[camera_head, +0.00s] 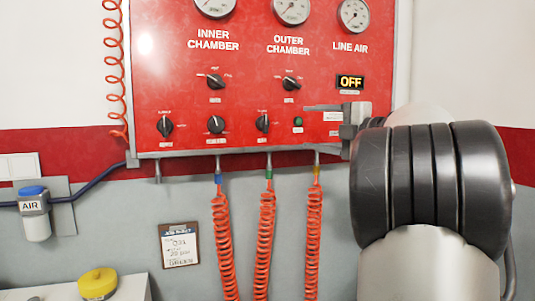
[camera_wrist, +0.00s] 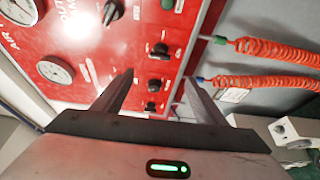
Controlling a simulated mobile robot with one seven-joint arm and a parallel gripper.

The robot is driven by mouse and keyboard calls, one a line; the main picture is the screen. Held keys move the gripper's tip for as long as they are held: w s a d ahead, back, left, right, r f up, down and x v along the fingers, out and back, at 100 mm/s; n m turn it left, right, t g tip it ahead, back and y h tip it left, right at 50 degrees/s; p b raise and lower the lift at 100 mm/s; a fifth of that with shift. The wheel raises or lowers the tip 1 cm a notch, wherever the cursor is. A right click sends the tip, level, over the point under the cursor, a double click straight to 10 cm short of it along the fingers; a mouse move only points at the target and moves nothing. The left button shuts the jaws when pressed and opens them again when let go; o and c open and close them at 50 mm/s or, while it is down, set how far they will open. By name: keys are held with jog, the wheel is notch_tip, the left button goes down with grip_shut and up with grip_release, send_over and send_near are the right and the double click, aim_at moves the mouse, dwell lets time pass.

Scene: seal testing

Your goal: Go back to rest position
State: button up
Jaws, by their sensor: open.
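My gripper (camera_head: 318,111) is at the right of the red control panel (camera_head: 180,55) in the head view, in front of its lower right part. Its fingers point left, close to a small green button (camera_head: 298,121). In the wrist view my gripper (camera_wrist: 158,77) has its two fingers apart with nothing between them. Dark knobs (camera_wrist: 158,50) of the panel show beyond and between the fingers. I cannot tell the exact gap between the fingertips and the panel. My dark, ribbed arm joint covers the right part of the head view.
The panel carries gauges (camera_head: 291,9) and a display (camera_head: 350,82) reading OFF. Several orange coiled hoses (camera_head: 266,240) hang below it. A clipboard (camera_head: 179,246) is on the grey wall. An air filter (camera_head: 34,215) is at left, with a yellow-topped object (camera_head: 98,284) at lower left.

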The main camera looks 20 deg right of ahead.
jog(key=s+r+m+t+h, duration=0.3)
jog(key=s+r+m+h, duration=0.15)
jog(key=m+h, duration=0.85)
jog(key=s+a+f+m+g+y, duration=0.2)
jog(key=s+a+f+m+g, duration=0.1)
jog(key=s+a+f, duration=0.4)
jog(key=s+a+f+m+g+y, duration=0.2)
jog(key=s+a+f+g, duration=0.4)
jog(key=s+f, duration=0.4)
jog(key=s+a+f+m+g+y, duration=0.2)
jog(key=s+a+f, duration=0.6)
jog(key=f, duration=0.9)
jog(key=s+m+g, duration=0.1)
jog(key=m+g, duration=0.1)
jog(key=shift+s+a+m+g, duration=0.3)
jog(key=shift+a, duration=0.1)
jog(key=shift+f, duration=0.1)
